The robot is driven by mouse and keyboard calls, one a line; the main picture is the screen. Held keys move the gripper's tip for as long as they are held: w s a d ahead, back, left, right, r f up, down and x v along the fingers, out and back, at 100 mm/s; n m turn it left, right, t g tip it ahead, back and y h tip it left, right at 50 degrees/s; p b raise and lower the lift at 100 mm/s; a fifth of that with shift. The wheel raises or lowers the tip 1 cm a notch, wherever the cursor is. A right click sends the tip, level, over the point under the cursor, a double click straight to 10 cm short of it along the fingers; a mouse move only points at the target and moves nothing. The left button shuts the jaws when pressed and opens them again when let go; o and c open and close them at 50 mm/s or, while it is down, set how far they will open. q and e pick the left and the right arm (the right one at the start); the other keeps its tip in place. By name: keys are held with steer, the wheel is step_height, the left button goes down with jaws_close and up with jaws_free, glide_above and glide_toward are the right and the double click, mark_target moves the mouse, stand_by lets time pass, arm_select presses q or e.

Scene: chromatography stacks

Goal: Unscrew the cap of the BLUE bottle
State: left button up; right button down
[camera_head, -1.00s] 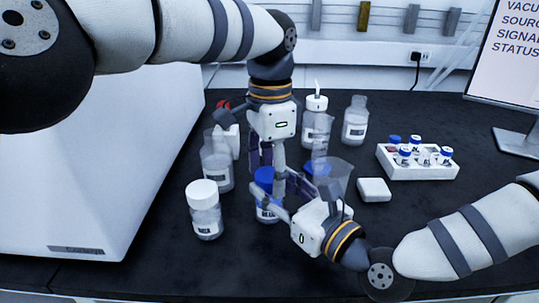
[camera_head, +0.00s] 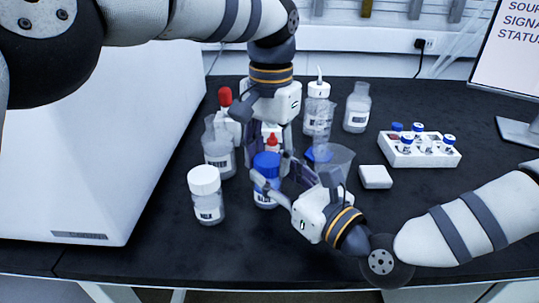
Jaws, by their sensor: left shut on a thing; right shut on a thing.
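The blue bottle (camera_head: 267,198) stands upright on the dark bench, with its blue cap (camera_head: 266,164) on top. My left gripper (camera_head: 278,160) comes down from above and is shut on the cap; its fingers are partly hidden. My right gripper (camera_head: 272,188) reaches in from the lower right and is shut on the bottle's body, with one finger passing across its front.
A white-capped bottle (camera_head: 205,192) stands close on the left, with a clear bottle (camera_head: 218,150) behind it. A clear beaker (camera_head: 335,165) is just right of the grippers. A white vial rack (camera_head: 425,155) and a small white block (camera_head: 375,177) are further right.

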arm_select(q)
steer(key=shift+s+d+f, duration=0.1)
steer(key=shift+s+d, duration=0.2)
steer(key=shift+s, duration=0.1)
arm_select(e)
steer(key=shift+w+d+f, duration=0.1)
steer(key=shift+w+d, duration=0.05)
steer(key=shift+w, duration=0.05)
arm_select(q)
steer(key=o, duration=1.3)
steer(key=shift+c, duration=0.2)
steer(key=shift+w+a+r, duration=0.1)
steer(key=shift+w+r, duration=0.1)
steer(key=shift+r, duration=0.1)
arm_select(e)
steer(key=shift+s, duration=0.1)
arm_select(q)
steer(key=shift+r, duration=2)
arm_select(e)
steer(key=c, duration=0.8)
jaws_free()
steer(key=shift+s, duration=0.1)
